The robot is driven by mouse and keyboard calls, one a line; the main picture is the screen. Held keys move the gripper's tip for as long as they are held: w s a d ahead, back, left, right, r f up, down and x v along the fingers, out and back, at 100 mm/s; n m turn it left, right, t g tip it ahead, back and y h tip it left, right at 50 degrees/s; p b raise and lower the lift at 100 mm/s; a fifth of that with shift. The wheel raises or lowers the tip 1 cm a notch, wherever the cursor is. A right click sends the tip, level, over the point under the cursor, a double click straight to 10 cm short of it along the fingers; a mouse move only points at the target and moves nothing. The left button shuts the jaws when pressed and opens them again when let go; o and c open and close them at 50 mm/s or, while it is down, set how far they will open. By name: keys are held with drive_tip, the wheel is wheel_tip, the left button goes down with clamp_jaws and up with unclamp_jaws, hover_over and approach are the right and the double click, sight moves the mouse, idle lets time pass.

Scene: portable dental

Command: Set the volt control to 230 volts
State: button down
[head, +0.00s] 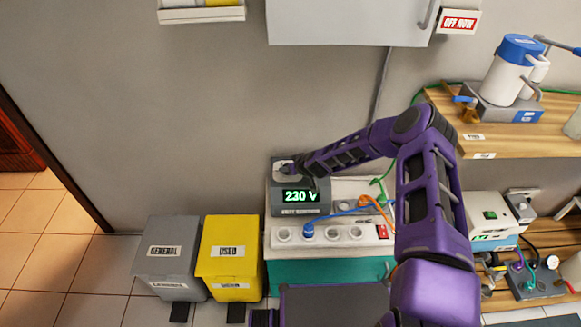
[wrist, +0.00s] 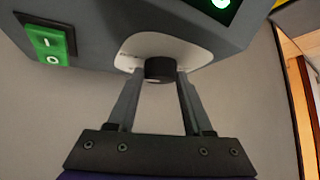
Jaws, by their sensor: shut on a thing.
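The volt control unit (head: 301,209) is a dark grey box on the white-topped cabinet against the wall. In the wrist view a black round knob (wrist: 159,70) sits on a pale plate on the unit. My gripper (wrist: 160,84) has one finger on each side of this knob, shut on it. In the head view my gripper (head: 287,171) is at the unit's upper left, and my arm hides the knob. A green rocker switch (wrist: 44,44) marked I and O is on the unit's side.
A power strip (head: 340,235) with a blue plug and a red switch lies in front of the unit. An orange cable (head: 376,206) runs beside it. Grey (head: 168,255) and yellow (head: 229,252) bins stand to the left. A wall cabinet (head: 350,20) hangs above.

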drive_tip(key=shift+s+a+m+t+h, duration=0.15)
drive_tip(key=shift+m+t+h, duration=0.25)
drive_tip(key=shift+m+h, duration=0.85)
drive_tip(key=shift+m, duration=0.35)
drive_tip(key=shift+c, duration=1.6)
unclamp_jaws()
drive_tip(key=p+v, duration=0.2)
drive_tip(key=v, duration=1.5)
drive_tip(key=shift+d, duration=0.25)
drive_tip(key=shift+s, duration=0.15)
